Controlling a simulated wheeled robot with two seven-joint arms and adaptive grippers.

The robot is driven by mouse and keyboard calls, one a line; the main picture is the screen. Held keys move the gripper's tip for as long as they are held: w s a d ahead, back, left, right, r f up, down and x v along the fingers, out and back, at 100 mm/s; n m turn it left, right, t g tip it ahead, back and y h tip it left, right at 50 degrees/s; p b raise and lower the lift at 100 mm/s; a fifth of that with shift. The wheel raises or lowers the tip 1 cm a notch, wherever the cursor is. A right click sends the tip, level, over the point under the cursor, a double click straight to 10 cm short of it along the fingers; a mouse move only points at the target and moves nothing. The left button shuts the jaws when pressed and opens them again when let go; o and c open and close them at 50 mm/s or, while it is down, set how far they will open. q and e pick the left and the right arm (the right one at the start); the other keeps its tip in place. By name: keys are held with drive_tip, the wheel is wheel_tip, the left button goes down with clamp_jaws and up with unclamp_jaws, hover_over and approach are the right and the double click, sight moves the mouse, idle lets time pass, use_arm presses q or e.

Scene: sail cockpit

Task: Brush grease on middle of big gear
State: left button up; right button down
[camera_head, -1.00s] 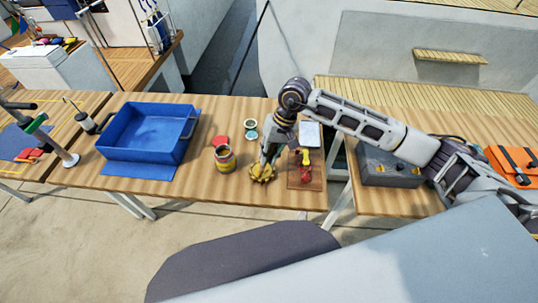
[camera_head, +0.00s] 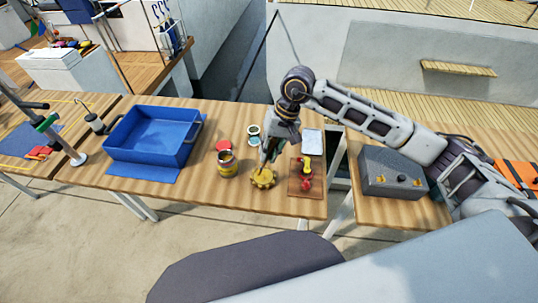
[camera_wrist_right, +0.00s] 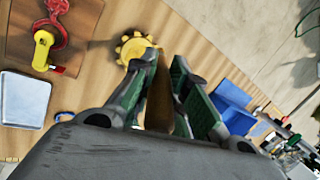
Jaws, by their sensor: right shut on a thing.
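The big gear (camera_head: 263,179) is yellow and toothed and lies flat on the wooden table; it also shows in the right wrist view (camera_wrist_right: 134,47). My right gripper (camera_head: 270,155) points down over it. In the wrist view its green-lined fingers (camera_wrist_right: 166,80) are shut on a tan-brown brush (camera_wrist_right: 160,100), whose tip reaches toward the gear's edge in the picture. I cannot tell whether the tip touches the gear. A yellow and red grease can (camera_head: 227,166) stands open left of the gear, with a red lid (camera_head: 223,145) behind it. My left gripper is not in view.
A wooden board (camera_head: 305,187) with red and yellow parts lies right of the gear. A white tray (camera_head: 312,141) and a small round tin (camera_head: 254,130) are behind. A blue bin (camera_head: 150,148) stands left. A grey box (camera_head: 390,170) is on the right table.

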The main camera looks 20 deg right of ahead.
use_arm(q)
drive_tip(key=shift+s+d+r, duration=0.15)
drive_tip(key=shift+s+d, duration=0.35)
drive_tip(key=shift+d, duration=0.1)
use_arm(e)
drive_tip(key=shift+r, duration=1)
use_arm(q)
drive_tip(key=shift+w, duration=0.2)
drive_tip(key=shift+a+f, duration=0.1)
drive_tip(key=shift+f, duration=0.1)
use_arm(e)
drive_tip(key=shift+d+f, duration=0.1)
drive_tip(key=shift+f, duration=0.05)
drive_tip(key=shift+s+d+f+b, duration=0.1)
drive_tip(key=shift+d+f+b, duration=0.05)
drive_tip(key=shift+d+b, duration=0.15)
drive_tip(key=shift+s+d+f+b, duration=0.1)
drive_tip(key=shift+d+f+b, duration=0.05)
drive_tip(key=shift+d+b, duration=0.15)
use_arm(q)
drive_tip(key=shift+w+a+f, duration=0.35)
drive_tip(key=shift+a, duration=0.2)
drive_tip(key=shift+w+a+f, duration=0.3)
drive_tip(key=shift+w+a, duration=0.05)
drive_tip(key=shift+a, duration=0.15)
use_arm(e)
drive_tip(key=shift+s+d, duration=0.1)
